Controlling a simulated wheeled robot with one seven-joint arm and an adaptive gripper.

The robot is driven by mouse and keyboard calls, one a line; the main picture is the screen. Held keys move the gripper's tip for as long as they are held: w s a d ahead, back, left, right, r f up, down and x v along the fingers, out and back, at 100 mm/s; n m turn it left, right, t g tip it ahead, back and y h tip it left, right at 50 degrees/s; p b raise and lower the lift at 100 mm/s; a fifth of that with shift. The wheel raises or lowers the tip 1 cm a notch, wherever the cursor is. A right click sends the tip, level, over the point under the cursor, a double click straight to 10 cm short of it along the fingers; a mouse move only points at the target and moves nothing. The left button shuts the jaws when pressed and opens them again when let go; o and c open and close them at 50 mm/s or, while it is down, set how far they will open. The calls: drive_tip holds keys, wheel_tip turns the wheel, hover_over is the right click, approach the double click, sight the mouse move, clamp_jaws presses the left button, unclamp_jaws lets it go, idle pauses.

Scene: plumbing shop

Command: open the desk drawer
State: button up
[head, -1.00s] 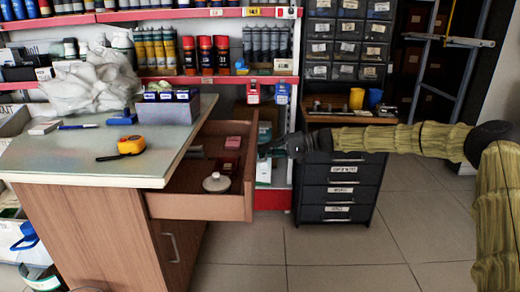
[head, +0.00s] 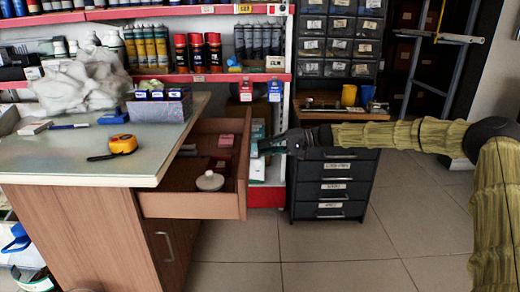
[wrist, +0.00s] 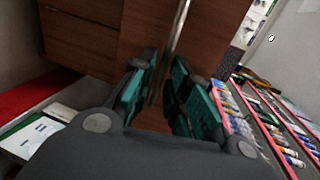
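The desk drawer (head: 190,206) stands pulled out from the right side of the desk (head: 95,170), with its inside visible. Its front panel (head: 245,165) faces right, toward my gripper. My gripper (head: 262,148) is just right of that panel in the head view. In the wrist view its teal-padded fingers (wrist: 166,100) are apart, with wood and a thin metal bar (wrist: 177,35), likely the drawer handle, showing ahead and between them. I cannot tell whether the fingers touch the bar.
A round white-topped item (head: 210,181) and small boxes lie in the drawer. A tape measure (head: 122,145) lies on the desk. A black drawer cabinet (head: 332,185) stands under my arm, right of a red-edged shelf (head: 265,77). Floor in front is clear.

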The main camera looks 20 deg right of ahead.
drive_tip(key=v, duration=0.9)
drive_tip(key=shift+d, duration=0.25)
